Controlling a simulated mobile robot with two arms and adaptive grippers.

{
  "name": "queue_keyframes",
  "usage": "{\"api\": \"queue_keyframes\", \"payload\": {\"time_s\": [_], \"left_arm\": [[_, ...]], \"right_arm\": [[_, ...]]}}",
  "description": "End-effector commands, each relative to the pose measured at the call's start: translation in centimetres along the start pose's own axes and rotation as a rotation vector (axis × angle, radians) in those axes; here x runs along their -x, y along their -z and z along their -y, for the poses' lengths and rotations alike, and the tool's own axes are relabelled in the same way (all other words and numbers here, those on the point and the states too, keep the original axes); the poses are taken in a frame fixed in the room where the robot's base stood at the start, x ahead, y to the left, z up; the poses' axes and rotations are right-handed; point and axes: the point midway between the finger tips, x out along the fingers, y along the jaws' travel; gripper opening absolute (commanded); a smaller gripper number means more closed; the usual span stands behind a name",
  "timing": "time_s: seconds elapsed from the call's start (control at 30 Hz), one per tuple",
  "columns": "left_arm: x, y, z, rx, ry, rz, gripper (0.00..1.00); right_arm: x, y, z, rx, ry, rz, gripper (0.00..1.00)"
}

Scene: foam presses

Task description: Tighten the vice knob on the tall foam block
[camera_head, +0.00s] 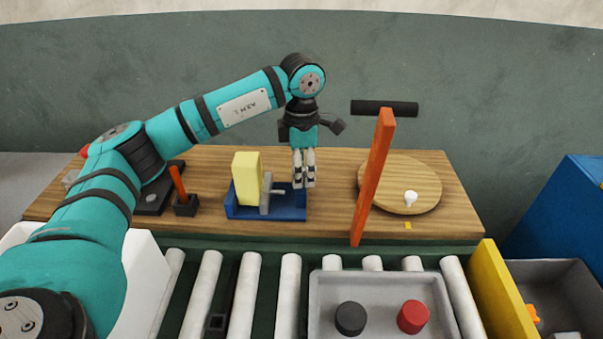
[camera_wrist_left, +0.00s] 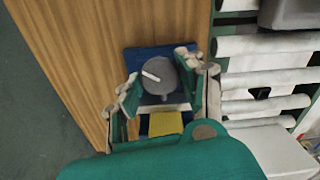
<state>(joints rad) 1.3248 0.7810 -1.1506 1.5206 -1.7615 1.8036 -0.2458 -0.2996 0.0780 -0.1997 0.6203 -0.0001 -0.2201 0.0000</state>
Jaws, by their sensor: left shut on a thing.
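The tall yellow foam block (camera_head: 246,178) stands upright in the blue vice (camera_head: 265,213), against a grey jaw plate (camera_head: 266,192). It also shows in the left wrist view (camera_wrist_left: 165,124). My left gripper (camera_head: 304,184) points down at the right end of the vice. In the left wrist view, the round grey vice knob (camera_wrist_left: 168,83), with a pale handle bar across it, lies between the fingers of my left gripper (camera_wrist_left: 157,76), which are shut on it. In the head view the fingers hide most of the knob. My right gripper is not in view.
An orange lever (camera_head: 373,180) with a black crossbar rises right of the vice, by a round wooden board (camera_head: 427,190) with a white knob. A small black holder (camera_head: 185,206) stands left. In front are rollers (camera_head: 245,290) and a grey tray (camera_head: 380,288) with black and red discs.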

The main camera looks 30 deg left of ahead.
Motion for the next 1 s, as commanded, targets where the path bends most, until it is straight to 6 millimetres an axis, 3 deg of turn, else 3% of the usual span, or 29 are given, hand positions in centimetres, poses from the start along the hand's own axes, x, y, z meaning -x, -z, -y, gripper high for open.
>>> {"api": "queue_keyframes", "payload": {"time_s": [0.4,1.0], "left_arm": [[0.15,-0.06,-0.12,-0.252,-0.004,0.004,0.07],[0.26,-0.07,-0.12,-0.317,-0.005,0.005,0.07]], "right_arm": [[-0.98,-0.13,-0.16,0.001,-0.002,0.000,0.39],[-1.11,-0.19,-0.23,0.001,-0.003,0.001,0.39]]}}
